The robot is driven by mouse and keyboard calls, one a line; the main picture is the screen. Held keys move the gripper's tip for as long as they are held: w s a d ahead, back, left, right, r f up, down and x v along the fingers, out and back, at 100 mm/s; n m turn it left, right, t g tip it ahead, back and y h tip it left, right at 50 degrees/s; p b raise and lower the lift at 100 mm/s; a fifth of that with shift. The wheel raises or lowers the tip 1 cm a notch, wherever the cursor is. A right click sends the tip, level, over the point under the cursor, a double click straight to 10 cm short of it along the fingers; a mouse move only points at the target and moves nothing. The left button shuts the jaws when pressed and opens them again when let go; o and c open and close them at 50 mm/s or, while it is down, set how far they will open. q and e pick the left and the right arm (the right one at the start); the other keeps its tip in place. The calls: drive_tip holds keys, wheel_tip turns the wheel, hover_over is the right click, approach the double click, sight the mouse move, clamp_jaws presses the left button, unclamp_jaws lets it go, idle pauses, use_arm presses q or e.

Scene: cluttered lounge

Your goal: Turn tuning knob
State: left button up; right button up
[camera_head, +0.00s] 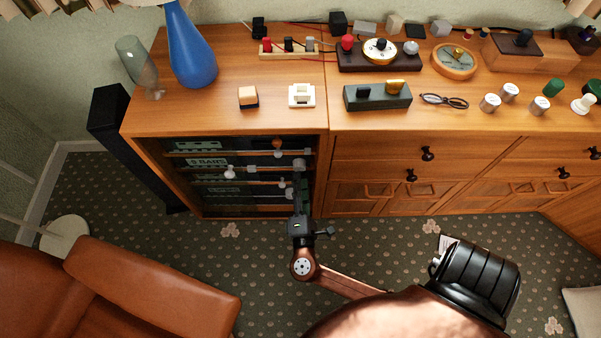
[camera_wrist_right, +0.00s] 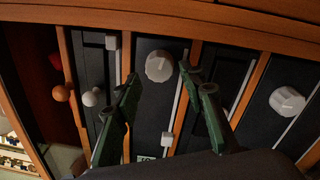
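A radio-like rack of dark panels with green labels (camera_head: 205,163) sits in the open left bay of the wooden cabinet. In the right wrist view a white ribbed round knob (camera_wrist_right: 160,66) stands on a dark panel, between and just beyond my fingertips. A second white knob (camera_wrist_right: 287,101) is further right. The frames do not name which is the tuning knob. My right gripper (camera_wrist_right: 158,77) is open, with a green finger on each side of the near knob; contact cannot be told. In the head view my right gripper (camera_head: 299,190) hides part of the rack's right side. My left gripper is not in view.
Wooden strips run between the panels. An orange ball knob (camera_wrist_right: 61,93) and a small white one (camera_wrist_right: 92,97) stick out nearby. The cabinet top (camera_head: 220,115) holds a blue vase (camera_head: 192,50) and many small objects. A brown leather seat (camera_head: 150,290) is at lower left.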

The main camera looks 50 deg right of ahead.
drive_tip(key=shift+v, duration=1.5)
